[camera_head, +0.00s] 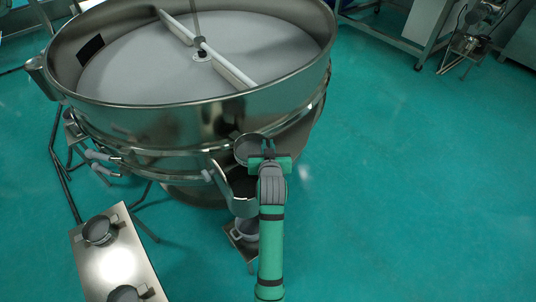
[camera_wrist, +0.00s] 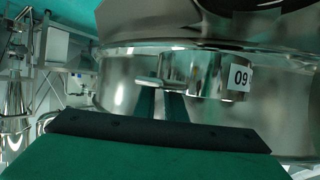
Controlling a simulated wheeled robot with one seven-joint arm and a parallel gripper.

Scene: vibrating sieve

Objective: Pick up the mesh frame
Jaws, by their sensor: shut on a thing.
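The mesh frame (camera_head: 249,148) is a small round metal ring with a grey face. It is up against the outer wall of the big sieve, at the end of my arm. In the wrist view the mesh frame (camera_wrist: 190,72) shows as a shiny metal band with a white "09" label. My gripper (camera_head: 268,152) is at its right edge in the head view. In the wrist view my gripper's green fingers (camera_wrist: 161,88) are shut on a small tab at its side. The fingertips are partly hidden by the tab, and whether the ring touches the sieve wall is unclear.
The large round steel sieve (camera_head: 190,115) fills the upper left, with its curved spout (camera_head: 232,190) just below the mesh frame. A steel table (camera_head: 118,262) at lower left bears round grey-topped items. A similar round item (camera_head: 246,229) stands below the spout. The green floor at right is clear.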

